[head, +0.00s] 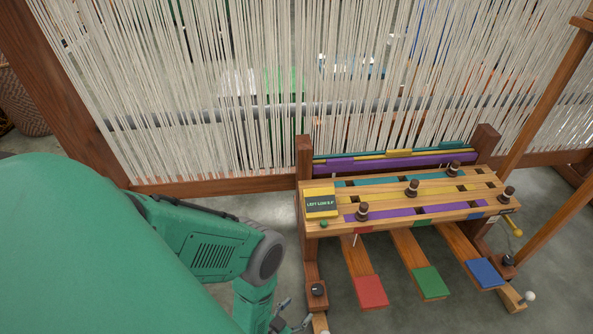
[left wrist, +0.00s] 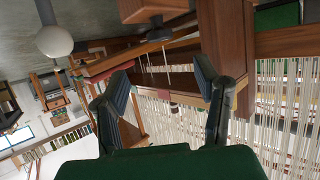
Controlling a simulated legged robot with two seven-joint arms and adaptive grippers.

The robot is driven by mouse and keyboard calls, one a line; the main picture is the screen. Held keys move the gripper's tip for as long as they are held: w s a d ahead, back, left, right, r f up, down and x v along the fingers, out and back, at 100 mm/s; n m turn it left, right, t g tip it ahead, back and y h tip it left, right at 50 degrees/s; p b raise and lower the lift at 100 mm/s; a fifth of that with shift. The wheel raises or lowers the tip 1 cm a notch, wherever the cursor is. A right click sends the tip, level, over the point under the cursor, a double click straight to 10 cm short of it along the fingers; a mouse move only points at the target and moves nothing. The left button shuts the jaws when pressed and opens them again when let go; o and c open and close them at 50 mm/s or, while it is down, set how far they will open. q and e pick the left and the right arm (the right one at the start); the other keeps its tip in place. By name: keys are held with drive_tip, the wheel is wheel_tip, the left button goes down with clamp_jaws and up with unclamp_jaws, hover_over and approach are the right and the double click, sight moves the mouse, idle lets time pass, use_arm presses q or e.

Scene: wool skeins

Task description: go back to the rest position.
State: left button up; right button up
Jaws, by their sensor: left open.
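My left gripper (head: 290,322) is at the bottom edge of the head view, partly cut off, below my green arm and just left of the loom's control stand. In the left wrist view my left gripper (left wrist: 161,75) has its two dark fingers spread wide with nothing between them. Wooden loom parts and pale threads show beyond the fingers, and this view is tilted. My right gripper is in neither view.
The wooden control stand (head: 435,202) has several dark knobs and a small display box (head: 320,203). Red (head: 370,292), green (head: 430,283) and blue (head: 485,273) pedals sit below. Pale warp threads (head: 250,110) hang behind. Grey floor shows left of the stand.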

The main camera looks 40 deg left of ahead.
use_arm(q)
drive_tip(key=shift+w, duration=0.15)
idle(0.3)
drive_tip(key=w+d+r+m+g+h, duration=0.1)
drive_tip(key=w+d+r+g+h, duration=0.1)
drive_tip(key=d+r+g, duration=0.35)
drive_tip(key=s+a+r+g+y, duration=0.1)
drive_tip(key=s+a+r+g, duration=0.3)
drive_tip(key=s+r, duration=0.45)
drive_tip(key=s+a+r+g, duration=0.3)
drive_tip(key=s+r, duration=0.2)
drive_tip(key=r, duration=0.6)
wheel_tip(320, 180, up, 17)
drive_tip(key=p, duration=1.8)
drive_tip(key=shift+w, duration=0.2)
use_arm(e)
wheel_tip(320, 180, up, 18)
